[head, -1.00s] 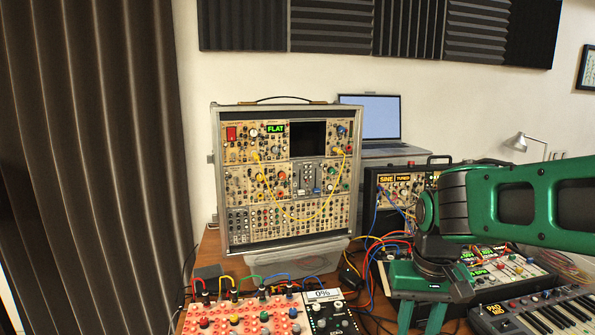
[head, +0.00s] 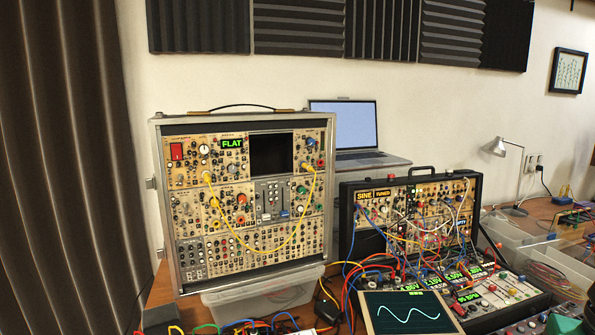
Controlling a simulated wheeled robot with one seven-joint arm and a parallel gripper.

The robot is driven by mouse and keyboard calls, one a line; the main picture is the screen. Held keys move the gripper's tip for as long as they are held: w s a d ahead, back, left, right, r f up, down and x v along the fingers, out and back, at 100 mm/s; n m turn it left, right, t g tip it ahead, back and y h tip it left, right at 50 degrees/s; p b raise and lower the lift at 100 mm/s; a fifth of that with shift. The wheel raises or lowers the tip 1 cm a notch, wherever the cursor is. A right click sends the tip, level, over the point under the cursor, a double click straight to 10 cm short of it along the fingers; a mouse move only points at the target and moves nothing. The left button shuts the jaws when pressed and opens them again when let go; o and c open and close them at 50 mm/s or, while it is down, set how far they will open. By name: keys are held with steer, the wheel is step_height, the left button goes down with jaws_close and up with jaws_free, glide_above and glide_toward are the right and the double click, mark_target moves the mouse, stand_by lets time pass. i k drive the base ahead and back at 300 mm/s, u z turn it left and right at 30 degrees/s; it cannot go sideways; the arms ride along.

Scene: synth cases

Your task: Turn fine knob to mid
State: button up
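A tall modular synth case (head: 160,230) stands upright at the left of the table, full of small knobs and with a green "FLAT" display (head: 231,143). I cannot tell which knob is the fine knob, as the labels are too small to read. My gripper and arm are not in view.
A screen with a sine trace (head: 408,312) is at the bottom. A sloped panel with green number displays (head: 454,276) lies behind it to the right. Loose cables run between the cases. A laptop (head: 343,132) stands behind, a lamp (head: 505,160) and clear bins (head: 545,262) at right.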

mark_target(232, 167)
steer(key=z, duration=0.35)
steer(key=k, duration=1.2)
steer(key=u, duration=0.85)
steer(key=i, duration=1.05)
